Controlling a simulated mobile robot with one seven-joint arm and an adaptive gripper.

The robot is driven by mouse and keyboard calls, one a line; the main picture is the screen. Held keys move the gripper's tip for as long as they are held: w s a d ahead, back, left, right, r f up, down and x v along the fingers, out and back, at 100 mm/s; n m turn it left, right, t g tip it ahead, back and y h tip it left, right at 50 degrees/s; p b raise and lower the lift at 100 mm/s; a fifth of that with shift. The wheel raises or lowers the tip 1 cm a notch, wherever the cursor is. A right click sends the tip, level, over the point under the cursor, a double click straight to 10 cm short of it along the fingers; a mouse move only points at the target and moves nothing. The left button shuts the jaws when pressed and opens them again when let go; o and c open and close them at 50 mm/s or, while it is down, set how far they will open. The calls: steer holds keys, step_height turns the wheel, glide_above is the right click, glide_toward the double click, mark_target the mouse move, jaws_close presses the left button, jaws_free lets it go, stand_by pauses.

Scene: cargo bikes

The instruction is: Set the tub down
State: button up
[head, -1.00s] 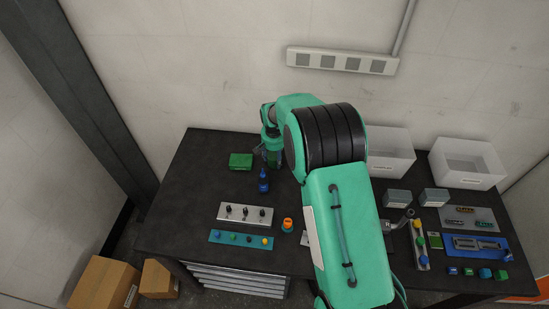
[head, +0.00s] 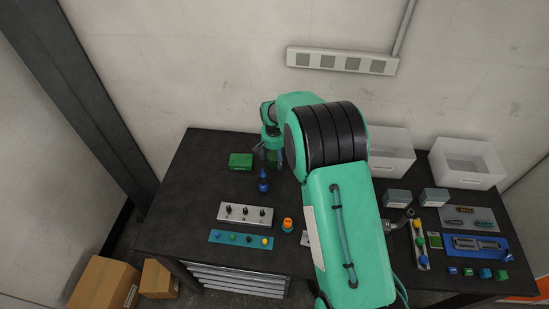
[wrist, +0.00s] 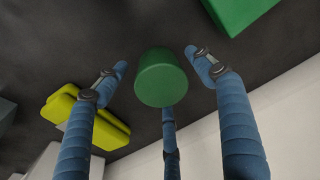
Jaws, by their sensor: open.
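The green round tub (wrist: 161,80) shows in the wrist view between the spread fingers of my gripper (wrist: 157,72). The two side fingers stand clear of it, with gaps on both sides. A third finger reaches up behind its lower edge; whether it touches cannot be told. The dark bench top lies beyond the tub. In the head view my gripper (head: 272,156) points down at the back left of the bench (head: 185,190), and the tub is mostly hidden among its fingers.
A green box (head: 240,160) sits just left of my gripper, and a blue bottle (head: 263,182) stands in front. A yellow-green object (wrist: 92,117) lies left in the wrist view. Switch panels (head: 246,215) and white bins (head: 466,164) are farther off. The bench's left part is clear.

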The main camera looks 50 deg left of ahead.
mark_target(274, 158)
step_height(274, 158, up, 11)
steer(key=s+d, duration=0.1)
stand_by(0.5)
steer(key=shift+r, duration=0.1)
stand_by(0.5)
stand_by(0.4)
